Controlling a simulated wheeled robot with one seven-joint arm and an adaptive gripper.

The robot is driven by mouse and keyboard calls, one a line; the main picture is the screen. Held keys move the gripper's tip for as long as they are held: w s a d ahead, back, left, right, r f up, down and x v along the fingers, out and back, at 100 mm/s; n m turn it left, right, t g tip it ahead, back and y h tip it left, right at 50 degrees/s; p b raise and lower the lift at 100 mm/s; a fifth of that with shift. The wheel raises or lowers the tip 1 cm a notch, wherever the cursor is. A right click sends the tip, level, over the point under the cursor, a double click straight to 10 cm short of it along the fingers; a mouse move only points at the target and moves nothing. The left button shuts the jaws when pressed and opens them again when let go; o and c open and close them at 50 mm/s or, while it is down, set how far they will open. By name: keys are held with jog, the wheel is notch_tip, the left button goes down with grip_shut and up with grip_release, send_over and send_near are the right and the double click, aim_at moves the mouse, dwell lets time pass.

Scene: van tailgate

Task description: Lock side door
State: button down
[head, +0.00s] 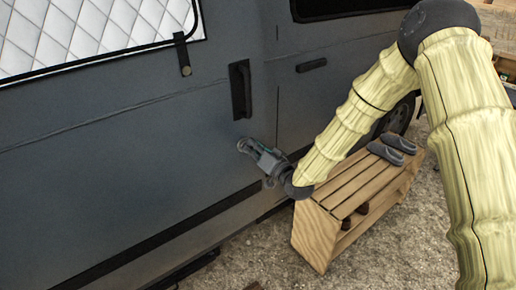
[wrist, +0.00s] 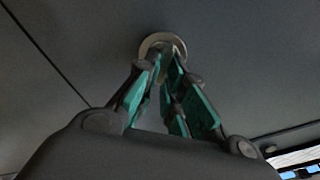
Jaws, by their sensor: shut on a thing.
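The van's grey side door (head: 130,130) fills the left of the head view and looks closed, with a dark vertical handle (head: 240,90) near its right edge. Below the handle, my gripper (head: 243,147) is up against the door panel. In the wrist view, a round pale lock ring (wrist: 162,45) sits on the door panel. My gripper (wrist: 164,62) has its teal-padded fingertips together at this ring, shut on a small part at its centre. The fingers hide most of that part, so its shape and angle cannot be told.
A slatted wooden bench (head: 350,190) with dark slippers (head: 393,148) on top stands on the gravel, below and right of my gripper. The front door's handle (head: 311,65) is to the right. A quilted window cover (head: 90,35) is at upper left.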

jog(key=m+b, duration=0.1)
jog(key=m, duration=0.2)
jog(key=m+b, duration=0.1)
jog(key=m, duration=0.3)
jog(key=m+b, duration=0.2)
jog(key=m, duration=0.1)
jog(key=shift+w+d+f, duration=0.2)
jog(key=shift+d+f, duration=0.05)
jog(key=shift+f, duration=0.15)
jog(key=shift+r+m, duration=0.1)
jog(key=shift+m, duration=0.3)
jog(key=shift+a, duration=0.1)
jog(key=c, duration=1.5)
grip_release()
jog(key=v, duration=1.2)
jog(key=shift+s, duration=0.1)
